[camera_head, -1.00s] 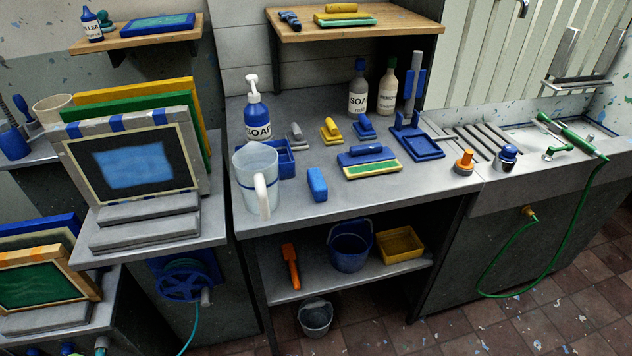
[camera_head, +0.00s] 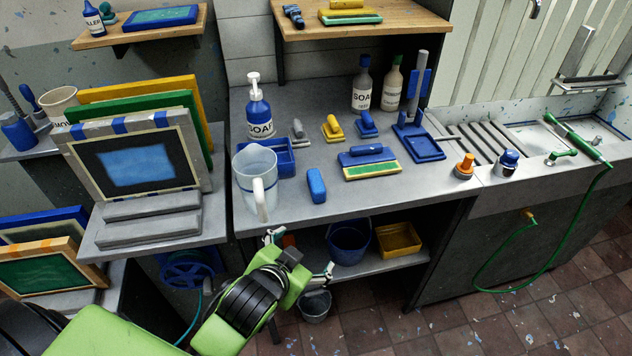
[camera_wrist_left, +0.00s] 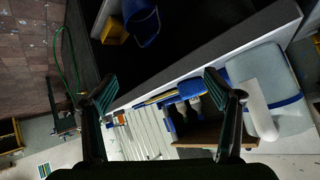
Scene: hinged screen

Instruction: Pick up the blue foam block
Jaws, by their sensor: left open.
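The blue foam block (camera_head: 316,186) lies on the grey counter (camera_head: 345,205) near its front edge, just right of the clear pitcher (camera_head: 256,180). My left gripper (camera_head: 300,254) is open and empty. In the head view it shows in front of the counter's front edge, below the block in the picture. In the left wrist view its two fingers (camera_wrist_left: 160,88) are spread wide, with the counter edge beyond them and the pitcher (camera_wrist_left: 262,82) at the right. Blue shapes show near the right finger there, but I cannot tell which is the block. My right gripper is not in view.
A blue-handled squeegee (camera_head: 369,162), small scrapers, a blue tray (camera_head: 280,160) and a soap bottle (camera_head: 259,115) stand behind the block. A screen frame (camera_head: 138,165) is at the left. A blue bucket (camera_head: 348,243) and yellow tray (camera_head: 398,240) are on the lower shelf.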

